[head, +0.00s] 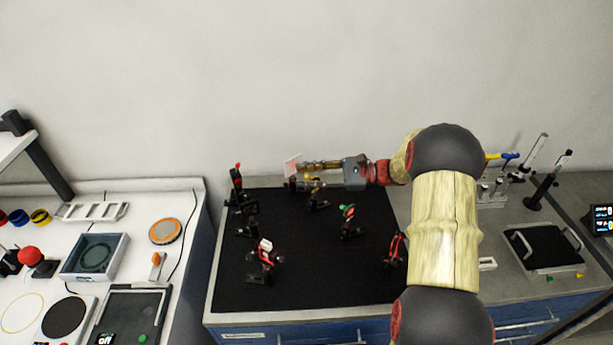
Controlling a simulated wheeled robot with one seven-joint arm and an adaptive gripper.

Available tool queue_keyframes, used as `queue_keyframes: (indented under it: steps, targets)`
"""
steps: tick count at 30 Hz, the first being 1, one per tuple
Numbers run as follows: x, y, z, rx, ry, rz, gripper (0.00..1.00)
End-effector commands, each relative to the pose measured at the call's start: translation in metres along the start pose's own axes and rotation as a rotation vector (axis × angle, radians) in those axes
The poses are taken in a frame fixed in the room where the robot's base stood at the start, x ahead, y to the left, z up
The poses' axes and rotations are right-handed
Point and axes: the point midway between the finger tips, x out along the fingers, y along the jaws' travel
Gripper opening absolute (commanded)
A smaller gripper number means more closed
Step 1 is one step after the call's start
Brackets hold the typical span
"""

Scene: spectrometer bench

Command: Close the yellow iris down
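A small black mount with a yellow part (318,200) stands near the back of the black breadboard (310,275); it looks like the yellow iris, but its lever is too small to make out. My gripper (304,168) reaches in from the right, pointing left, with its brownish fingers above and just behind this mount in the picture. Whether the fingers touch anything or how far apart they are is not clear. A pale pinkish card-like piece (293,163) shows just beyond the fingertips, on a dark post partly hidden by my gripper.
Other mounts stand on the breadboard: one with a green top (348,212), one with a white and red top (264,248), a red one (395,248) and several dark ones at left. A white bench (185,190) with instruments is at left. A tray (545,248) lies at right.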

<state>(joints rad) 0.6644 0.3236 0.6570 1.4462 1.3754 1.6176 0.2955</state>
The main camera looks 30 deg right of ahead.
Motion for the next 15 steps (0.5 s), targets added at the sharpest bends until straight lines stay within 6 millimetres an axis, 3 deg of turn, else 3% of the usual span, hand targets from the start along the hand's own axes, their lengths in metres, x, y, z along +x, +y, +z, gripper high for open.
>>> queue_keyframes:
  steps: [8, 15]
  targets:
    - [-0.003, 0.000, 0.000, 0.000, 0.000, -0.001, 0.28]
    - [-0.038, -0.001, -0.001, 0.000, 0.002, -0.004, 0.28]
